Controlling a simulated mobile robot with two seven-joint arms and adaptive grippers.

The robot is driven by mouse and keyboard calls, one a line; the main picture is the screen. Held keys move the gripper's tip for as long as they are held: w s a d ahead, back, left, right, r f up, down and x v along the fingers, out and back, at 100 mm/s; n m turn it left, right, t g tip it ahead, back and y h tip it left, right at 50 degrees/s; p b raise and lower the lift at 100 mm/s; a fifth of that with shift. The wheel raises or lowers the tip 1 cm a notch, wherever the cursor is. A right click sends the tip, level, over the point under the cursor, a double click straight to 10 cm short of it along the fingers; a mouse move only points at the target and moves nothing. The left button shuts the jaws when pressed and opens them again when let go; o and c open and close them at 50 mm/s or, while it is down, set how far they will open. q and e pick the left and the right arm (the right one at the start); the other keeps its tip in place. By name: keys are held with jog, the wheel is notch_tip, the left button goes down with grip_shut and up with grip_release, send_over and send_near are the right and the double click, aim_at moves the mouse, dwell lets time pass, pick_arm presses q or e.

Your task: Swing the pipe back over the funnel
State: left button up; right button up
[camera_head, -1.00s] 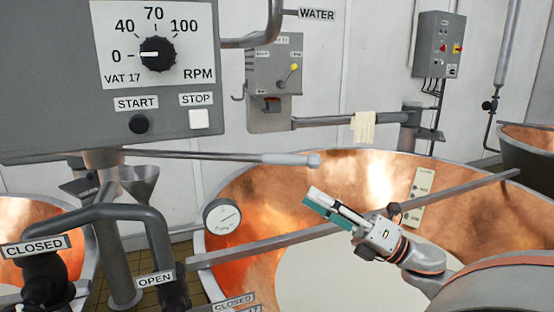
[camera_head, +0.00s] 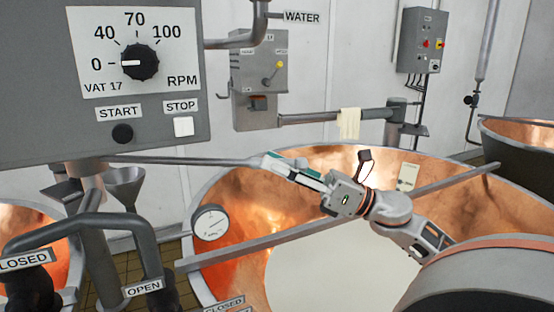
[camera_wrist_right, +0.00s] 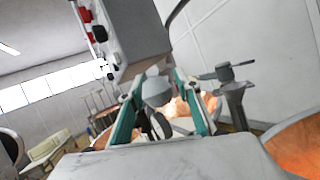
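The grey swing pipe (camera_head: 190,161) runs to the right from the post under the control box, and its free end reaches over the back left rim of the copper vat (camera_head: 240,195). The grey funnel (camera_head: 124,184) stands at the left, away from the pipe's free end. My right gripper (camera_head: 276,163) is at the pipe's free end. In the right wrist view the rounded pipe end (camera_wrist_right: 156,91) sits between the two teal-padded fingers, which look spread with small gaps beside it. Part of the pipe's end is hidden by the gripper in the head view. My left gripper is out of view.
A control box (camera_head: 130,80) with a dial hangs at the upper left. A bar (camera_head: 285,233) crosses the vat below my right arm. A round gauge (camera_head: 210,222) is on the vat's left rim. A cloth (camera_head: 348,123) hangs on a wall pipe behind.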

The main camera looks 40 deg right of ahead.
jog(key=shift+w+a, duration=0.1)
jog(key=shift+w, duration=0.05)
jog(key=shift+c, duration=0.5)
grip_shut()
jog(key=shift+a, duration=0.1)
